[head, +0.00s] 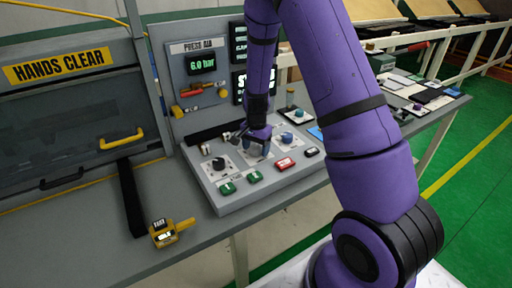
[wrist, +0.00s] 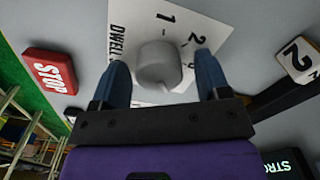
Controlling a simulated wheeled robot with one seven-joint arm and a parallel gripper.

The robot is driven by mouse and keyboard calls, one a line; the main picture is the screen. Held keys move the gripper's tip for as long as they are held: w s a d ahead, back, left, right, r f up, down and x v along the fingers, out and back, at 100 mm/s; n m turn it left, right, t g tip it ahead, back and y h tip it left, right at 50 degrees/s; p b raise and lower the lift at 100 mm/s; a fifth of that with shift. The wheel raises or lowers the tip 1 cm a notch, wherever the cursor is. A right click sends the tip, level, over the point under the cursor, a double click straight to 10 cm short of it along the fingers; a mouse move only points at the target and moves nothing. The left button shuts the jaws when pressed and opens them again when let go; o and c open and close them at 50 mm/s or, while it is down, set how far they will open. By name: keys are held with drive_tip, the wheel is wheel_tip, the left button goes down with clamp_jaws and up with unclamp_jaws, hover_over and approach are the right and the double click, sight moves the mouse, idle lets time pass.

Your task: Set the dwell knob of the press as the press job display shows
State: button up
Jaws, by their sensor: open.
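The grey dwell knob (wrist: 158,66) sits on a white plate (wrist: 133,22) marked DWELL, with 1, 2 and a partly hidden mark around it. My gripper (wrist: 162,72) is open, with one blue finger on each side of the knob; I cannot tell whether they touch it. In the head view my gripper (head: 256,141) is low over the middle of the press console (head: 234,199) and hides the knob. A dark display (head: 238,42) with green and white text stands behind my arm; most of its text is hidden or too small to read.
A red STOP button (wrist: 50,70) and a white block marked 2 (wrist: 299,61) flank the plate. The console also bears another knob (head: 220,163), a blue-topped knob (head: 287,137) and green buttons (head: 254,177). A yellow device (head: 164,233) lies on the bench at front left.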

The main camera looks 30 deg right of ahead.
drive_tip(key=c, duration=0.9)
drive_tip(key=shift+n, duration=0.3)
drive_tip(key=n, duration=0.4)
drive_tip(key=shift+w+n, duration=0.1)
drive_tip(key=shift+n, duration=0.3)
drive_tip(key=n, duration=0.4)
drive_tip(key=shift+a+n, duration=0.1)
drive_tip(key=shift+n, duration=0.2)
drive_tip(key=n, duration=0.5)
drive_tip(key=shift+a, duration=0.1)
drive_tip(key=n, duration=0.4)
drive_tip(key=shift+n, duration=0.5)
